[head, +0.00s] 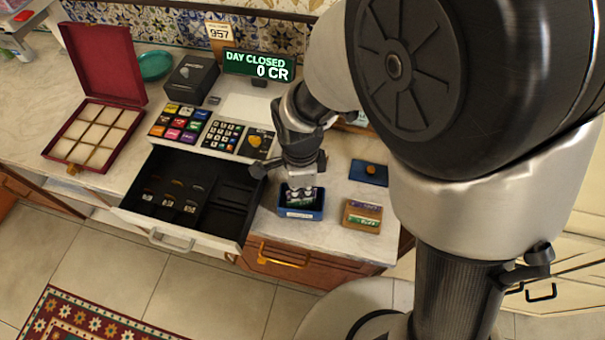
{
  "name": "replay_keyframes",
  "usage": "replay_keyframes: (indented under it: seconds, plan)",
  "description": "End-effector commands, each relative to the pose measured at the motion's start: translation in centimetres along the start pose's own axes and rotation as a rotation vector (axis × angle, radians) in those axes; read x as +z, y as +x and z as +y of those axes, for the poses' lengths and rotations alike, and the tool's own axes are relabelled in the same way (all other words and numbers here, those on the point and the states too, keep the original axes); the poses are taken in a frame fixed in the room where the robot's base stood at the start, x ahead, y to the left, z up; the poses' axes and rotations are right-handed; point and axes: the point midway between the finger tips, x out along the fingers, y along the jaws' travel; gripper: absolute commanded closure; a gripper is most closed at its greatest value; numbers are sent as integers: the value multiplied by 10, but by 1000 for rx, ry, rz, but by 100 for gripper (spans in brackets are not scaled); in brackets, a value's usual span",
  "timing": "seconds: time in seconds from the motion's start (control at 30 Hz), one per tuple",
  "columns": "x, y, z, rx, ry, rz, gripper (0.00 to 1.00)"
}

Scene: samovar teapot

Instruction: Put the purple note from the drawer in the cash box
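My gripper (300,193) points down into a small open blue box (301,214), which looks like the cash box. The box stands on the counter just right of the open drawer. Something small, dark and greenish shows at the fingertips inside the box. I cannot tell whether the fingers hold it. The black-lined drawer (190,241) is pulled out of the register; a few coins lie in its left compartments, and its right compartments look dark and empty. I cannot make out a purple note in it. A blue lid (369,172) with an orange knob lies to the right of the box.
A wooden tray (362,227) with purple and green slips stands right of the blue box, near the counter's front edge. Behind the drawer are the register keys (180,122) and a display (259,66) reading "DAY CLOSED 0 CR". An open red compartment box (98,132) stands at left.

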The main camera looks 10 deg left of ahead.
Motion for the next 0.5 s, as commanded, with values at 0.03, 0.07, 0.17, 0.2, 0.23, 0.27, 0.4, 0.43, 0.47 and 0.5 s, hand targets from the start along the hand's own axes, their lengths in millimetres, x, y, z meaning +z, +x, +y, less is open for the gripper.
replay_keyframes:
  seconds: [0.03, 0.07, 0.17, 0.2, 0.23, 0.27, 0.4, 0.43, 0.47, 0.5]
  plan:
    - [0, 0, 0, 0, 0, 0, 100]
    - [0, 0, 0, 1, 0, 0, 100]
    - [0, 0, 0, 0, 0, 0, 100]
    - [0, 0, 0, 0, 0, 0, 100]
    - [0, 0, 0, 0, 0, 0, 100]
    - [0, 0, 0, 0, 0, 0, 100]
    - [0, 0, 0, 0, 0, 0, 95]
    - [0, 0, 0, 0, 0, 0, 93]
    - [0, 0, 0, 0, 0, 0, 91]
    - [0, 0, 0, 0, 0, 0, 89]
